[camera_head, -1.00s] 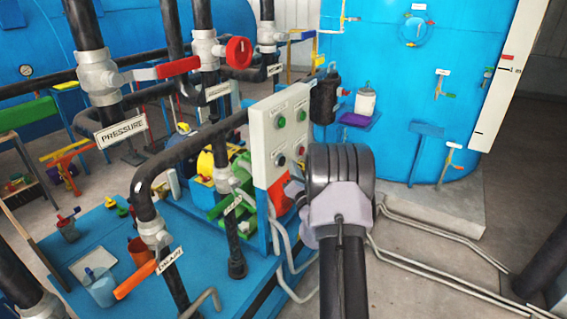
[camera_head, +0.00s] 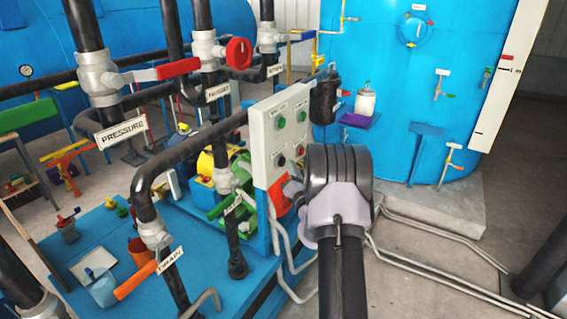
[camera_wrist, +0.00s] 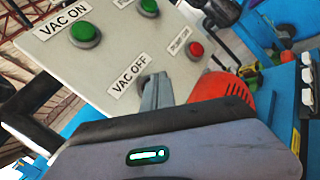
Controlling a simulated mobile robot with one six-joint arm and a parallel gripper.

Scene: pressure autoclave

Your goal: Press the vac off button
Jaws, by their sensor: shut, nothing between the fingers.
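The pale control panel (camera_head: 276,140) stands at the centre of the head view, with green and red buttons. In the wrist view, the VAC OFF label (camera_wrist: 129,76) sits on the panel beside my fingers.
The green VAC ON button (camera_wrist: 85,35) and a red pump off button (camera_wrist: 195,49) are close by on the panel. An orange-red rounded part (camera_wrist: 222,88) lies right of my fingers. Black pipes (camera_head: 190,150) and valves stand left of the panel. Grey floor pipes (camera_head: 440,270) run at right.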

